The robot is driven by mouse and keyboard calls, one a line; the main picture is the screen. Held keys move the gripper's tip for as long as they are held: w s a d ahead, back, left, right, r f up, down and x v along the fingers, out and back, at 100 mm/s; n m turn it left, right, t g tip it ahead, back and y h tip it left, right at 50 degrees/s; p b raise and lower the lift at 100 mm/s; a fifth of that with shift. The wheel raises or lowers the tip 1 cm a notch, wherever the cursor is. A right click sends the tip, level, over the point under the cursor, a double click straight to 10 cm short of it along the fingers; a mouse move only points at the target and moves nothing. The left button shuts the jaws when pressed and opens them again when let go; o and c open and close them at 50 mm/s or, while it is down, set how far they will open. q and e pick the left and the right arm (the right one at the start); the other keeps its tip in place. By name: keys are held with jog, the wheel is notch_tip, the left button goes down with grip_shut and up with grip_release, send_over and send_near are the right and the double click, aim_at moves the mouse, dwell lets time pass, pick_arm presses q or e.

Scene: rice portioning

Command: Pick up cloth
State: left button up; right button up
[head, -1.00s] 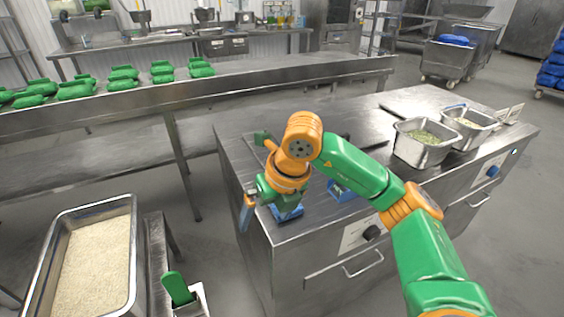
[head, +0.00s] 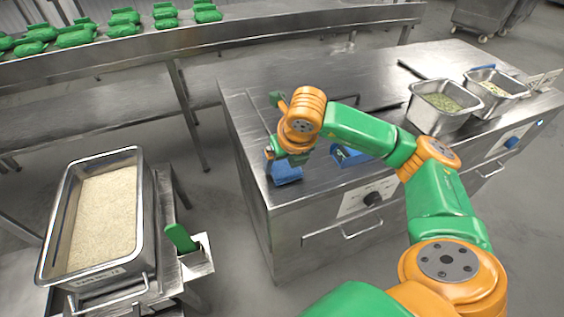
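A blue piece that looks like the cloth (head: 287,174) lies on the steel counter (head: 300,82) near its front left corner. My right gripper (head: 275,165) is down at the left side of this cloth, close to the counter top. The wrist above it hides part of the fingers and the cloth, so I cannot tell whether the fingers hold the cloth. My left gripper is not in view.
Another blue item (head: 346,156) lies on the counter, partly behind my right arm. Metal pans of green (head: 437,118) and pale food (head: 497,92) stand at right. A rice tray (head: 142,215) and green-handled tool (head: 181,238) are at left. Green packs (head: 77,38) line the back conveyor.

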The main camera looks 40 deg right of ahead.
aim_at(282, 168)
jog(key=shift+a, duration=0.1)
jog(key=c, duration=0.7)
jog(key=shift+r, duration=0.4)
jog(key=r, duration=0.2)
jog(key=r+b, duration=0.1)
jog(key=shift+s+a+r, duration=0.1)
jog(key=shift+a+r, duration=0.1)
jog(key=shift+a, duration=0.1)
jog(key=s+a+r+p, duration=0.1)
jog(key=s+a+r, duration=0.2)
jog(key=a+r, duration=0.1)
jog(key=s+a+r+p, duration=0.1)
jog(key=s+a+r, duration=0.2)
jog(key=a+r, duration=0.2)
jog(key=shift+s+a, duration=0.3)
jog(key=shift+a, duration=0.95)
